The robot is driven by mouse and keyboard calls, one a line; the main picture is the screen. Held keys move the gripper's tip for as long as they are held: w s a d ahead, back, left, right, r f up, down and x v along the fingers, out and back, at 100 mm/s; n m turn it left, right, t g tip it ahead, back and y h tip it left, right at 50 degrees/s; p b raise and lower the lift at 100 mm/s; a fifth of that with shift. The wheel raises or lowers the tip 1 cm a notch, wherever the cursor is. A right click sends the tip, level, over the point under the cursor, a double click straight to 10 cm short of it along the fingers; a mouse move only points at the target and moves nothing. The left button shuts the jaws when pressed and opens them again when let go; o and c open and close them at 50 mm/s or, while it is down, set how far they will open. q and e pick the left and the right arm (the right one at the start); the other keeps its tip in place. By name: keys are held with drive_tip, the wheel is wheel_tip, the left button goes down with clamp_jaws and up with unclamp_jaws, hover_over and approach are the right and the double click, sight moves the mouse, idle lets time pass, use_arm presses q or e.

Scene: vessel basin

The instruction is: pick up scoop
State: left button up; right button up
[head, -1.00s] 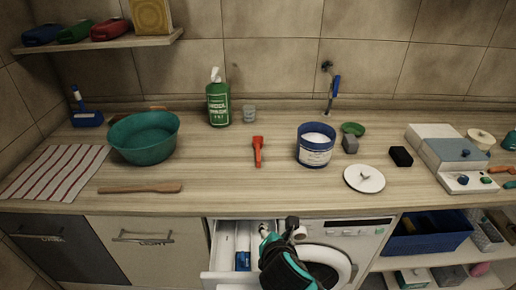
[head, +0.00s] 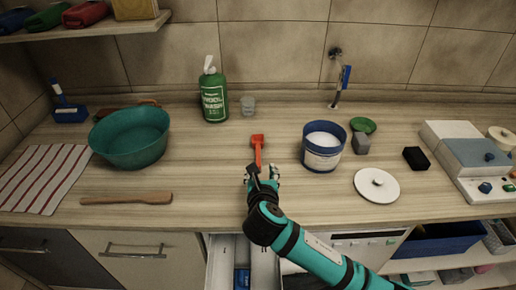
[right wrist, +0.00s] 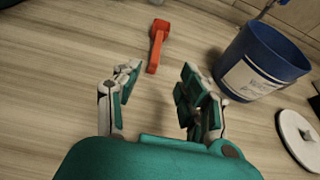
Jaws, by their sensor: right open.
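The scoop (head: 258,148) is small and orange-red and lies on the wooden counter, left of the blue tub. Its wider end points to the back and its handle to the front. It also shows in the right wrist view (right wrist: 157,45), ahead of the fingers. My right gripper (head: 262,175) is open and empty, just in front of the scoop's handle end. In the right wrist view the right gripper's fingers (right wrist: 158,85) are spread, with bare counter between them. My left gripper is not in view.
A blue tub (head: 322,157) of white powder stands right of the scoop; its white lid (head: 377,193) lies in front. A teal basin (head: 131,146) and wooden spatula (head: 126,199) are at left. A green bottle (head: 214,97) stands behind. A drawer (head: 222,265) is open below the counter.

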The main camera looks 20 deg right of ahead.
approach(258, 154)
drive_tip(key=shift+w+d+f, duration=0.5)
drive_tip(key=shift+w+d, duration=0.05)
drive_tip(key=shift+w, duration=0.1)
drive_tip(key=shift+x, duration=1.1)
drive_tip(key=shift+w+p, duration=0.3)
drive_tip(key=x, duration=0.3)
drive_tip(key=shift+w+a+p, duration=0.15)
drive_tip(key=shift+w+p, duration=0.15)
drive_tip(key=shift+w, duration=0.15)
drive_tip(key=shift+w+f, duration=0.25)
drive_tip(key=shift+w, duration=0.2)
drive_tip(key=shift+c, duration=1)
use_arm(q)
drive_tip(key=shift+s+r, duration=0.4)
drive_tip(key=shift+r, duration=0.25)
use_arm(e)
clamp_jaws()
